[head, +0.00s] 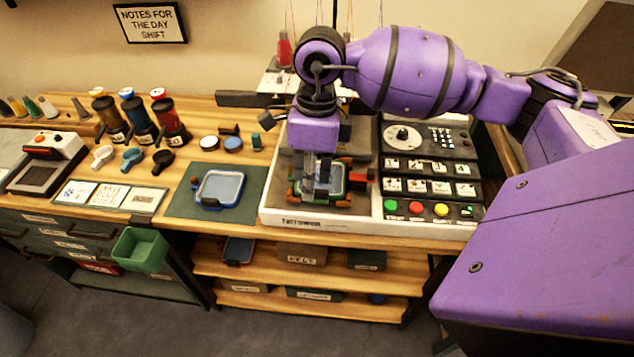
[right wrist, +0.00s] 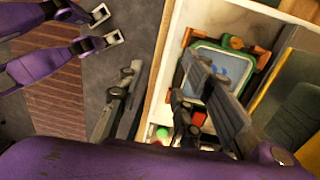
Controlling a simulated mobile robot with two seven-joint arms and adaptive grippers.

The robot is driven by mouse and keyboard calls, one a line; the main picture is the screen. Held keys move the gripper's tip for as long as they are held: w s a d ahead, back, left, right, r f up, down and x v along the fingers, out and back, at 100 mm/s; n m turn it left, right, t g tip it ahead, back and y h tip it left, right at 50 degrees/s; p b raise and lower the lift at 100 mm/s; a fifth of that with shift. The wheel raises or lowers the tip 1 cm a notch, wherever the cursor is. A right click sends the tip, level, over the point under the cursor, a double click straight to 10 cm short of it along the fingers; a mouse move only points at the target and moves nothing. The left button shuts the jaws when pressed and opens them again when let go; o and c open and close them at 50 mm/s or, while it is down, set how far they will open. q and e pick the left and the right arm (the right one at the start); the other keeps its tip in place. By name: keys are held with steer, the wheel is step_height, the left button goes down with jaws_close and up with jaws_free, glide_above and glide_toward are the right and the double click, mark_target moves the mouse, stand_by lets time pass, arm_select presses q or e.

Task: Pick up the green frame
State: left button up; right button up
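The green frame (head: 346,181) lies on the bed of the white machine (head: 300,217), held between orange-and-dark clamp pieces. In the right wrist view the green frame (right wrist: 262,62) has rounded corners and pale blue cloth inside. My right gripper (head: 323,182) is above the frame, pointing down, and hides part of it. In the right wrist view my right gripper (right wrist: 168,102) has its fingers apart with nothing between them; one finger crosses in front of the frame. Whether it touches the frame is unclear.
A blue frame (head: 220,188) lies on a dark green mat (head: 180,205) to the left. A control panel (head: 430,170) with buttons and a dial stands right of the bed. Spools (head: 168,117) and small parts are at the back left. A green bin (head: 140,250) hangs at the front.

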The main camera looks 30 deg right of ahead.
mark_target(319, 190)
steer(key=shift+w+d+r+h, duration=0.25)
steer(key=shift+d+r+h, duration=0.05)
steer(key=shift+d, duration=0.3)
steer(key=shift+w+d+r+h, duration=0.25)
steer(key=shift+d+r+h, duration=0.05)
steer(key=shift+d, duration=0.25)
steer(key=shift+w+d, duration=0.1)
steer(key=shift+d, duration=0.25)
step_height(319, 190, down, 7)
steer(key=shift+f+p, duration=0.2)
steer(key=shift+p, duration=0.25)
steer(key=shift+a, duration=0.1)
jaws_close()
